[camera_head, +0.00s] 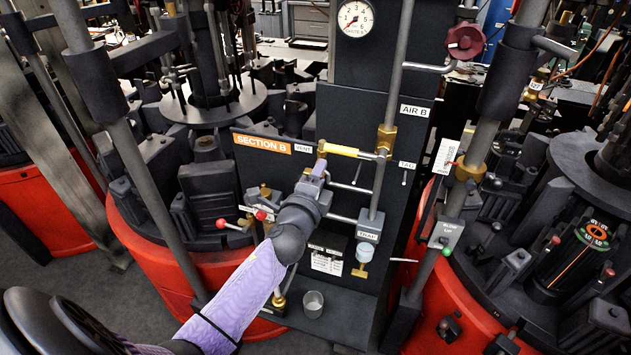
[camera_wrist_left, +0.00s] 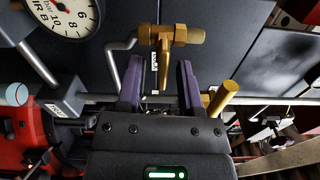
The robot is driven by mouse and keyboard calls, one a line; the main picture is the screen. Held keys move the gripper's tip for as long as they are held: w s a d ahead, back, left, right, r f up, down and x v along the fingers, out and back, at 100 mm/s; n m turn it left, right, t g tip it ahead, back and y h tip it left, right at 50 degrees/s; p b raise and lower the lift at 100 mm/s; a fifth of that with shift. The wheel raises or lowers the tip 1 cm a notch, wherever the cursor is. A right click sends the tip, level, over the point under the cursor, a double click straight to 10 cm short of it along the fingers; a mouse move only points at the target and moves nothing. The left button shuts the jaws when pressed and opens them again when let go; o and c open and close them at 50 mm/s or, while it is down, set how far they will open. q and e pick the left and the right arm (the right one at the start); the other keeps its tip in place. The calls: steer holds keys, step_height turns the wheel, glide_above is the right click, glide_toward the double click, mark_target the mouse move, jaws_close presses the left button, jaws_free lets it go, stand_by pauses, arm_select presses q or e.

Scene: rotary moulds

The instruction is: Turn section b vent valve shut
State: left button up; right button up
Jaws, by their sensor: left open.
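The section B panel (camera_head: 253,160) carries an orange SECTION B plate (camera_head: 262,144) and a small VENT label (camera_head: 303,148). A brass valve body (camera_wrist_left: 168,38) sits ahead of the fingertips. My right gripper is not in view.
A pressure gauge (camera_head: 355,18) and a dark red handwheel (camera_head: 465,41) are above the lever. A vertical grey pipe (camera_head: 398,80) stands to its right, with a TRAP box (camera_head: 369,226) lower down. A metal cup (camera_head: 313,303) stands on the ledge below.

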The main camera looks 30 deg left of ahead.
arm_select(q)
steer(key=v, duration=0.9)
steer(key=shift+s+b, duration=0.25)
steer(key=shift+b, duration=0.05)
steer(key=shift+d, duration=0.1)
steer(key=s+d+f+n+g+h+b, duration=0.1)
steer(key=s+f+n+g+b, duration=0.3)
steer(key=f, duration=1)
steer(key=s+d+f+g+h+b, duration=0.1)
steer(key=s+f+g+b, duration=0.15)
steer(key=f+b, duration=0.75)
steer(key=s+d+f+n+g+b, duration=0.1)
steer(key=s+f+n+g, duration=0.25)
steer(key=f, duration=1.45)
steer(key=s+d+f+n+g+h+b, duration=0.1)
steer(key=s+d+f+n+g+b, duration=0.3)
steer(key=s+f+b, duration=0.6)
steer(key=s+f+n+g, duration=0.2)
steer(key=s+f+g, duration=0.1)
steer(key=s+f, duration=0.9)
steer(key=shift+s+f+h, duration=0.3)
steer(key=shift+s+h, duration=0.1)
steer(key=shift+s, duration=0.85)
